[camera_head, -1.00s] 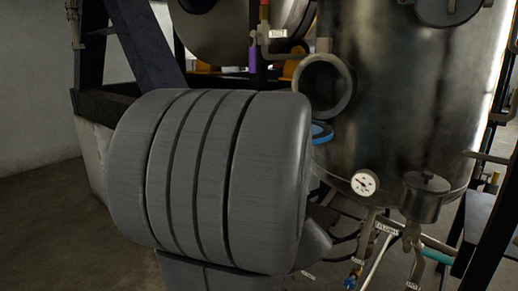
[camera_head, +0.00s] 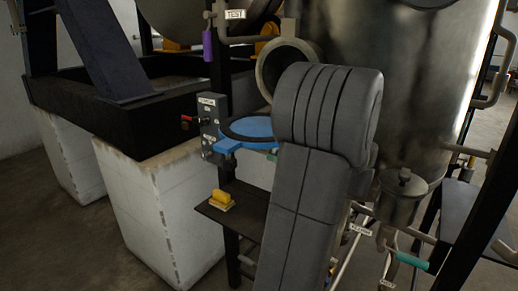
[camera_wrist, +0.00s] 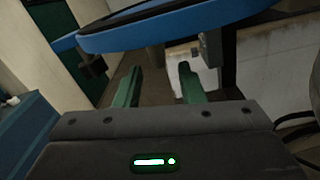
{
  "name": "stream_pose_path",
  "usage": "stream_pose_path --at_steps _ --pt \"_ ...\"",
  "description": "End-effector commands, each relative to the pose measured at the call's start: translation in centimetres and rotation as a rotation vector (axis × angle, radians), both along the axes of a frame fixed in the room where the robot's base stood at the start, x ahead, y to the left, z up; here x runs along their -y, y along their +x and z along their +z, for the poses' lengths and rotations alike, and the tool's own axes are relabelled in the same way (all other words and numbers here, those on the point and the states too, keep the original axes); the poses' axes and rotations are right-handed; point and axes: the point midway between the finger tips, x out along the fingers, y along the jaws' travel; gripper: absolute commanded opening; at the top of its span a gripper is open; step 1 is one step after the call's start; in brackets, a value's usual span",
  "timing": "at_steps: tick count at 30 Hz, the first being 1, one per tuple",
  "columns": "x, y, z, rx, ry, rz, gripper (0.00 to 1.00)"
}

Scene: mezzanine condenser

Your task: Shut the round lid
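The round lid (camera_head: 262,127) is a blue disc with a black ring on its upper face. In the head view it stands open, lying about flat below and in front of the round port (camera_head: 263,82) on the steel tank. My arm hides its right side. In the wrist view the lid's blue edge (camera_wrist: 180,33) crosses the top, just beyond and above the fingertips. My gripper (camera_wrist: 159,75) has two green fingers spread apart with nothing between them. I cannot tell whether a finger touches the lid. In the head view my arm hides the gripper.
A grey switch box (camera_head: 211,124) with a red handle stands left of the lid. Below is a dark shelf (camera_head: 241,218) with a yellow block (camera_head: 221,200). White concrete blocks (camera_head: 150,210) are at left. A small steel vessel (camera_head: 400,205) and pipes are at right.

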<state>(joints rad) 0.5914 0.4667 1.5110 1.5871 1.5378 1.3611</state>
Motion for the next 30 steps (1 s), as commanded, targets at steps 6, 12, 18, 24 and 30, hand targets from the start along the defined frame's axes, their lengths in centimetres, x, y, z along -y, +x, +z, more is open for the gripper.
stream_pose_path --at_steps 6,12,18,24,30 --pt "-3.7 2.6 0.1 -0.001 -0.001 0.004 0.36" --pt "-5.7 4.1 0.0 0.000 -0.002 0.001 0.36" --pt "-6.5 4.7 0.0 0.000 -0.002 0.000 0.36" --pt "-6.5 4.7 0.0 0.000 -0.002 -0.001 0.36" --pt "-6.5 4.7 0.0 0.000 -0.002 -0.001 0.03"
